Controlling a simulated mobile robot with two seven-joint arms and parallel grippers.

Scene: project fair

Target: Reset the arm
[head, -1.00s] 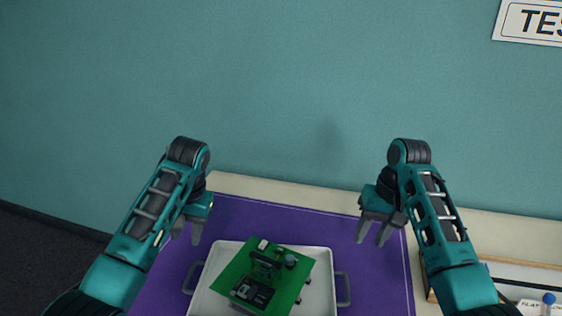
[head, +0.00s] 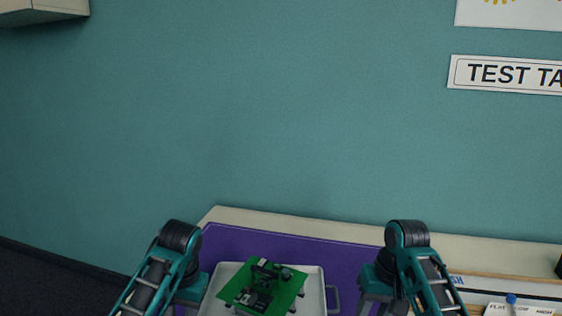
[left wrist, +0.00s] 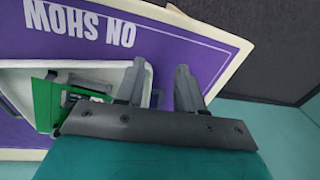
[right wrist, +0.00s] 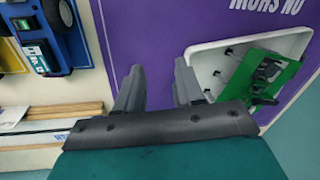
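My left gripper (left wrist: 160,77) is open and empty, its two fingers apart above the purple mat, beside the white tray. My right gripper (right wrist: 158,74) is open and empty on the tray's other side. In the head view both arms come up from the bottom edge, one on each side of the tray, and their fingertips are mostly cut off. The green circuit board (head: 245,296) with dark parts lies tilted in the white tray (head: 318,283). The board also shows in the right wrist view (right wrist: 285,78), and its edge in the left wrist view (left wrist: 42,103).
The purple mat (head: 345,258) covers part of the pale table (head: 245,217) against a teal wall (head: 270,110). A blue wheeled model (right wrist: 38,55) and wooden strips (right wrist: 65,110) lie right of the mat. A TEST sign (head: 500,74) hangs on the wall. The space above the table is clear.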

